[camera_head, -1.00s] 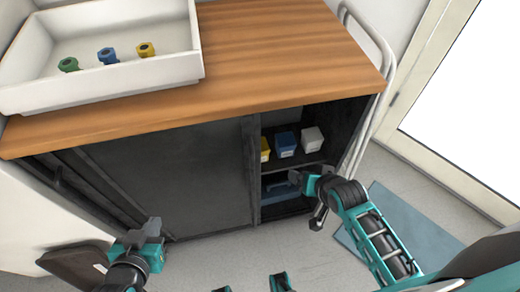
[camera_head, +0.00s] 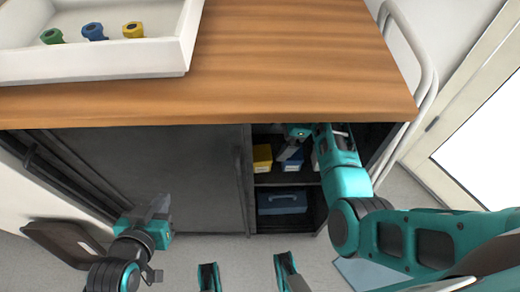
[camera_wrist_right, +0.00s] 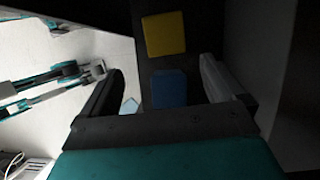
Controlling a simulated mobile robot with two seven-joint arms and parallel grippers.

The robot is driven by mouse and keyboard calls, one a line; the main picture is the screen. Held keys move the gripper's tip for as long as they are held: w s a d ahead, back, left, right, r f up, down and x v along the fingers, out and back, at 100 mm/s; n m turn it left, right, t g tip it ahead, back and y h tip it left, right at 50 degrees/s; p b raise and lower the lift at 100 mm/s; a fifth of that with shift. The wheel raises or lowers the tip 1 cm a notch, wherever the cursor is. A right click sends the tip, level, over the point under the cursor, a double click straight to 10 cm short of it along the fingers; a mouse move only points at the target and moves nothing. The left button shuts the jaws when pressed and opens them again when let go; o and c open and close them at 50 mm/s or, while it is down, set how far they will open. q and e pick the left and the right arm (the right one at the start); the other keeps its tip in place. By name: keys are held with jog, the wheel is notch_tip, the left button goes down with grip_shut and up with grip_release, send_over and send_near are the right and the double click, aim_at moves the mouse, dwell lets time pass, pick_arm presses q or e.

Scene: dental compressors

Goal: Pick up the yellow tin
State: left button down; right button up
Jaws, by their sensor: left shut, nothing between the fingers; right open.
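The yellow tin (camera_head: 262,157) stands on the upper shelf inside the cabinet, at the left of the opening. In the right wrist view the yellow tin (camera_wrist_right: 165,34) is ahead, beyond the fingertips. My right gripper (camera_head: 291,147) reaches into the opening, right of the yellow tin; its open fingers also show in the wrist view (camera_wrist_right: 162,66). A blue tin (camera_wrist_right: 169,88) lies between the fingers in that view, apparently not gripped; my gripper partly hides it in the head view (camera_head: 289,166). My left gripper (camera_head: 160,207) is shut and empty, in front of the closed door.
A white tin (camera_head: 315,160) is mostly hidden behind my right arm. A blue case (camera_head: 282,202) sits on the lower level. The sliding door (camera_head: 160,180) bounds the opening on the left, the wooden top (camera_head: 280,60) above. A white tray (camera_head: 120,62) holds coloured fittings.

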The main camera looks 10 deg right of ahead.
aim_at(262, 153)
jog(key=b+x, duration=0.2)
jog(key=x, duration=0.1)
jog(key=a+b+x, duration=0.1)
jog(key=x, duration=0.3)
jog(key=shift+w+a+f+b, duration=0.1)
jog(key=shift+w+b, duration=0.05)
jog(key=shift+b, duration=0.2)
jog(key=b+x, duration=0.3)
jog(key=x, duration=0.1)
jog(key=shift+w, duration=0.35)
jog(key=shift+a+f, duration=0.3)
jog(key=shift+f, duration=0.1)
pick_arm(q)
notch_tip(262, 153, down, 7)
jog(key=shift+s+d, duration=0.15)
jog(key=shift+d, duration=0.05)
jog(key=shift+r, duration=0.1)
pick_arm(e)
jog(key=shift+c, duration=0.3)
jog(key=c, duration=1.2)
